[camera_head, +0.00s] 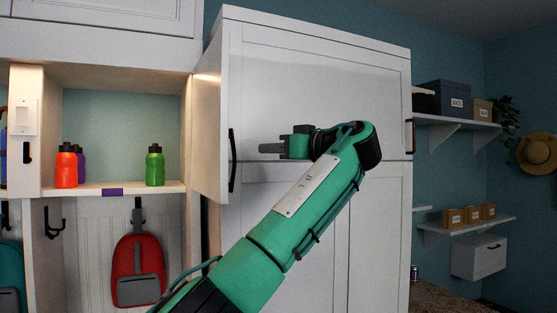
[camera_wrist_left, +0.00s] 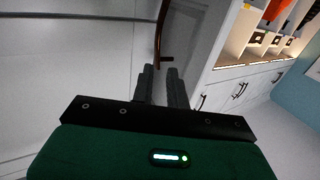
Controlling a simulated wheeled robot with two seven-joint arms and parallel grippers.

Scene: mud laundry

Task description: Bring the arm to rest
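My left gripper (camera_head: 262,148) is in front of the tall white cabinet (camera_head: 320,90), its fingers pointing left. In the left wrist view the gripper (camera_wrist_left: 160,68) has its two fingers apart with a narrow gap and nothing between them. The cabinet's upper left door (camera_head: 208,135) stands ajar. Its dark handle (camera_head: 231,160) is left of my fingertips, with clear space between in the head view. A dark reddish handle (camera_wrist_left: 162,35) shows beyond the fingertips in the left wrist view. My right gripper is not in view.
Left of the door is an open cubby with an orange bottle (camera_head: 66,168) and a green bottle (camera_head: 154,166). A red backpack (camera_head: 138,268) hangs below. Wall shelves at the right hold boxes (camera_head: 443,98) and small wooden drawers (camera_head: 470,215).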

